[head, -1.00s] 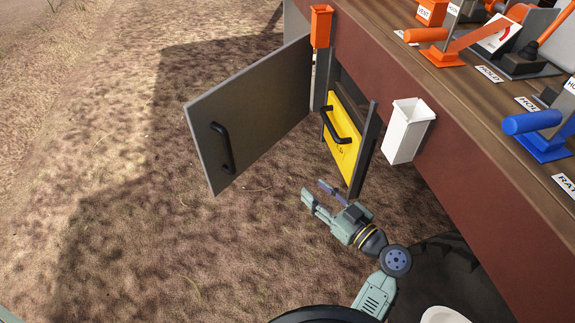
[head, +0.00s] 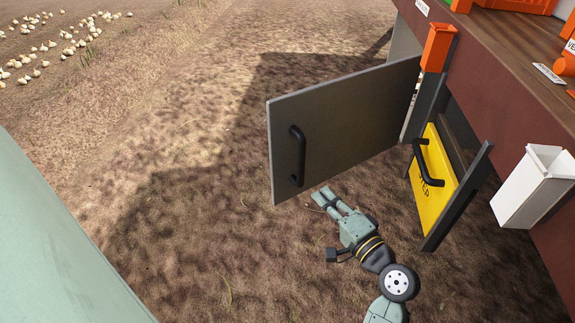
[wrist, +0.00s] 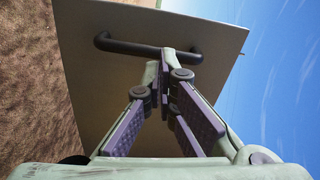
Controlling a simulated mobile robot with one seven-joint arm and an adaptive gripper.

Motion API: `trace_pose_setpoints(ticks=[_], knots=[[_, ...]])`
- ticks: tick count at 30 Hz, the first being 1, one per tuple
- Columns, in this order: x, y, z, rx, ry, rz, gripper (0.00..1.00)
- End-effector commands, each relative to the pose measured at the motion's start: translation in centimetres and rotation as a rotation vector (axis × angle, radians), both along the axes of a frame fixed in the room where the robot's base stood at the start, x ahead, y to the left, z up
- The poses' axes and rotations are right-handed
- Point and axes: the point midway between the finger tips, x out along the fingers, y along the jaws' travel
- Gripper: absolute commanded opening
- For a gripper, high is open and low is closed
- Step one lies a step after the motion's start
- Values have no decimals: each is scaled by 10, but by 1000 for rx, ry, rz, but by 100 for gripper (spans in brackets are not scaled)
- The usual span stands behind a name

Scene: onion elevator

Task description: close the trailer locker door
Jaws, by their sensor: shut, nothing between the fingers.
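The grey locker door (head: 345,122) stands swung open, out from the trailer's side, with a black bar handle (head: 298,155) near its free edge. My gripper (head: 326,195) is shut and empty, low in front of the door's handle side, just below its bottom edge in the head view. In the wrist view the fingertips (wrist: 170,62) point at the door panel (wrist: 130,75) and overlap the black handle (wrist: 135,47). I cannot tell whether the fingers touch the door.
A yellow step panel (head: 432,190) with a black handle sits beside the locker opening. An orange box (head: 438,47) and a white box (head: 535,185) hang on the trailer side (head: 480,70). Bare soil (head: 210,160) lies open left of the door.

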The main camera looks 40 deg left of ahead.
Motion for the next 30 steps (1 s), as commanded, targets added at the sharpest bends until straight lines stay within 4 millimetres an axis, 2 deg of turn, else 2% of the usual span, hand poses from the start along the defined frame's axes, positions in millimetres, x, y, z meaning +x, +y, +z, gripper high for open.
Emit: trace_pose_setpoints(ticks=[4,11,24,30], knots=[[-8,12,0,51,123,16,0],[-4,30,2,65,156,20,0],[25,115,3,67,155,20,0],[35,138,2,65,155,18,0]])
